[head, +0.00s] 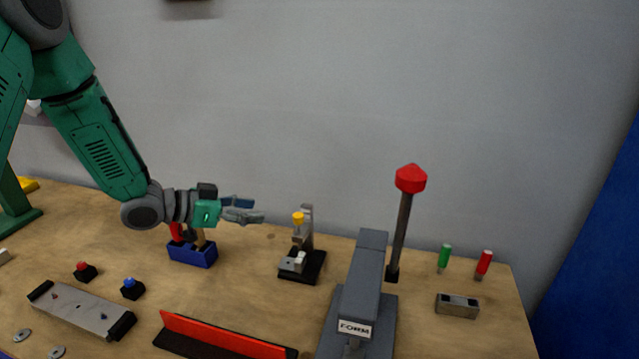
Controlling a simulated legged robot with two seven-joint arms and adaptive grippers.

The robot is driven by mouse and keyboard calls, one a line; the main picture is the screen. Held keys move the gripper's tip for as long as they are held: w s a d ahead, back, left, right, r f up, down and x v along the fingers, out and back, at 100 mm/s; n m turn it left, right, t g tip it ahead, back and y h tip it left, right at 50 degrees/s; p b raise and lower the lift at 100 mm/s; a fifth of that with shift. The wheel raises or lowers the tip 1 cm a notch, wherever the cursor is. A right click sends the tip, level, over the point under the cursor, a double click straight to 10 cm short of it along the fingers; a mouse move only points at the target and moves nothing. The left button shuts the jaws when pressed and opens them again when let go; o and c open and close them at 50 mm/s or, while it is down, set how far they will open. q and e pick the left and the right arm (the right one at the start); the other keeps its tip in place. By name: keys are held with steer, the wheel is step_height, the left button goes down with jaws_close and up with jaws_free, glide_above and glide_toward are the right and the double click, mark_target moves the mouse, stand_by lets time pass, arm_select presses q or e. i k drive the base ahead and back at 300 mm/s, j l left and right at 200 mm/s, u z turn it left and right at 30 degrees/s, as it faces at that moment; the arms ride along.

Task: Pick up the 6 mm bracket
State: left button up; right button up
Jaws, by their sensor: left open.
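My left gripper (251,209) reaches in from the left at the back of the table, its fingers pointing right. It is open and nothing shows between its fingers. It is above and to the right of a blue box (192,255), and up and left of a small black-based fixture (313,272) with a yellow knob (298,218). A small pale metal piece (294,264) is on that fixture. I cannot tell which piece is the 6 mm bracket; no size marking is readable. My right gripper is not in view.
A grey press marked FORM (354,328) with a tall red-topped lever (410,178) stands right of centre. A red bar (228,336) lies in front. Green (445,256) and red (484,263) handles and a metal block (457,305) are at right. A metal plate (80,310) is at left.

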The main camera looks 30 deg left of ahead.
mark_target(297, 266)
steer(key=k+j, duration=1.2)
steer(key=k, duration=0.1)
